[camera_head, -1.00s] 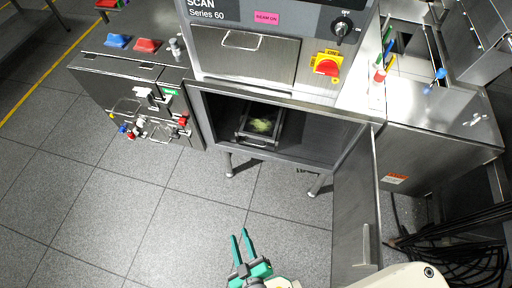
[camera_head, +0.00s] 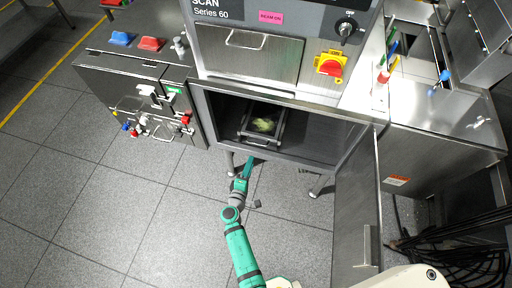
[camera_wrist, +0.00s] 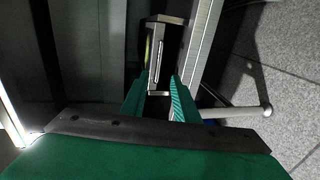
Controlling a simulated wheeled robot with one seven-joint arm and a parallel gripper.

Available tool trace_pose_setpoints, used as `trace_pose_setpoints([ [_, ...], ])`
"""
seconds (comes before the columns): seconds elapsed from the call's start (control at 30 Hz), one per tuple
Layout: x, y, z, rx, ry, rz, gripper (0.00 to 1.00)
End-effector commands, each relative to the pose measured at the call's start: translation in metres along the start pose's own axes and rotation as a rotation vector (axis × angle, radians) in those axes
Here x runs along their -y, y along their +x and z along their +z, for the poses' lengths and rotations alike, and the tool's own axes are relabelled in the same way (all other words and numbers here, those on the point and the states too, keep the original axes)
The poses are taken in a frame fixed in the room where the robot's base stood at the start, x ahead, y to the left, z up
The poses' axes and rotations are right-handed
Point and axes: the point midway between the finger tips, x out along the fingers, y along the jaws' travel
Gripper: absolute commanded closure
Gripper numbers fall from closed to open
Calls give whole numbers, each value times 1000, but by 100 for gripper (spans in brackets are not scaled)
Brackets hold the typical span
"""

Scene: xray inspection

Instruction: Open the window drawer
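A grey cabinet stands with its lower chamber (camera_head: 310,133) open. Inside it sits a metal-framed tray-like drawer (camera_head: 279,124) with a yellow-green item in it and a handle at its front. Higher up, a closed grey panel (camera_head: 250,65) has a bar handle. I cannot tell which of the two is the window drawer. My green gripper (camera_head: 250,161) is in front of the chamber's lower edge, close to the tray's front. In the wrist view my gripper (camera_wrist: 160,88) has its fingers apart, with a metal handle (camera_wrist: 172,19) ahead of and between the fingertips. Contact is not clear.
The chamber door (camera_head: 354,205) hangs open at the right. A red knob on a yellow plate (camera_head: 331,65) is above the chamber. A steel cabinet with clamps and fittings (camera_head: 105,72) stands at the left. Black cables (camera_head: 455,250) lie at the lower right. Tiled floor in front is clear.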

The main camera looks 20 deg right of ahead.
Motion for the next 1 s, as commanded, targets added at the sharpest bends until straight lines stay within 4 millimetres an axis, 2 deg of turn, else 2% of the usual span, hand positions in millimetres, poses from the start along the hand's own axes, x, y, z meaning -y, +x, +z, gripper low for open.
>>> trace_pose_setpoints([
  [0.17,-4,15,-2,6,-7,10,72],
  [0.63,-3,91,-2,4,-6,7,72],
  [0.8,-4,106,-1,4,-7,7,72],
  [1.0,-3,110,-1,3,-5,6,72],
])
